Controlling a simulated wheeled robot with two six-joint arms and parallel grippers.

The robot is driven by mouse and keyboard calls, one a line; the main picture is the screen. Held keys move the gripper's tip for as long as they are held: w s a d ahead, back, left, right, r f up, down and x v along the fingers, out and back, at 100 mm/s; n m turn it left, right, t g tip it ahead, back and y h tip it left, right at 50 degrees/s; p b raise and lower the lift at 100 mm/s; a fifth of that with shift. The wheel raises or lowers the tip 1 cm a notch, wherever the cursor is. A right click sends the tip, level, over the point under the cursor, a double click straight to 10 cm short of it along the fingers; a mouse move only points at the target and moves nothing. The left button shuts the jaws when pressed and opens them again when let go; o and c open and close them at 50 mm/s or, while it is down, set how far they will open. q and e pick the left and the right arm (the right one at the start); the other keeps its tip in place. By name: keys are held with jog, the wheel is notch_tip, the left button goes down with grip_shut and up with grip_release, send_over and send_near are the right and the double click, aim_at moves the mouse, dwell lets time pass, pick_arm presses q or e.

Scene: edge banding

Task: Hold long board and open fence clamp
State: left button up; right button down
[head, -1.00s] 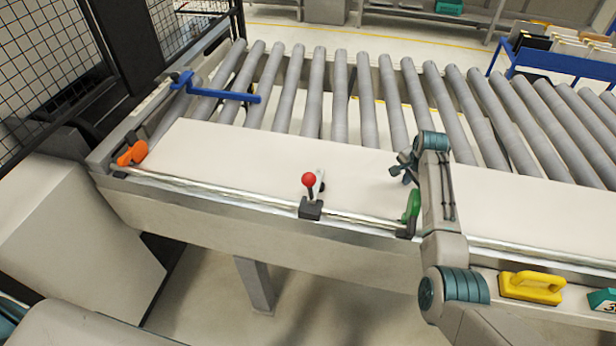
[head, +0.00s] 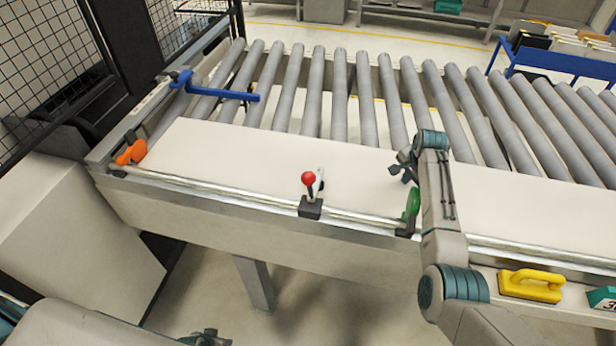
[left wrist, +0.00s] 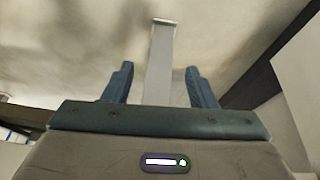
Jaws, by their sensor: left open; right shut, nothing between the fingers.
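The long white board (head: 240,155) lies flat along the front fence rail (head: 240,190), its right part passing behind my right arm. A fence clamp with a red ball knob (head: 308,179) and dark base (head: 310,208) sits on the rail at the board's front edge. A green handle (head: 412,203) stands on the rail farther right, an orange one (head: 131,152) at the left end. My right gripper (head: 397,170) is shut and empty over the board; contact is unclear. My left gripper (head: 205,339) barely shows at the bottom edge; in the left wrist view (left wrist: 159,85) it is open and empty.
Grey rollers (head: 340,100) extend behind the board. A blue bar (head: 215,90) stands above the rollers at the left, near a mesh guard (head: 55,65). A yellow handled block (head: 532,285) sits at the front right. A support leg (head: 254,283) stands below the rail.

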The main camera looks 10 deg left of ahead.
pick_arm(q)
jog(key=w+d+r+m+t+h, duration=0.1)
jog(key=w+r+t+h, duration=0.2)
jog(key=w+r, duration=1.1)
jog(key=m+t+h, duration=0.3)
jog(key=m+h, duration=0.6)
jog(key=h, duration=0.3)
send_near(308, 180)
jog(key=x, duration=0.7)
jog(key=w+f+x, duration=0.1)
jog(key=x, duration=0.2)
jog(key=shift+a, duration=0.15)
grip_shut()
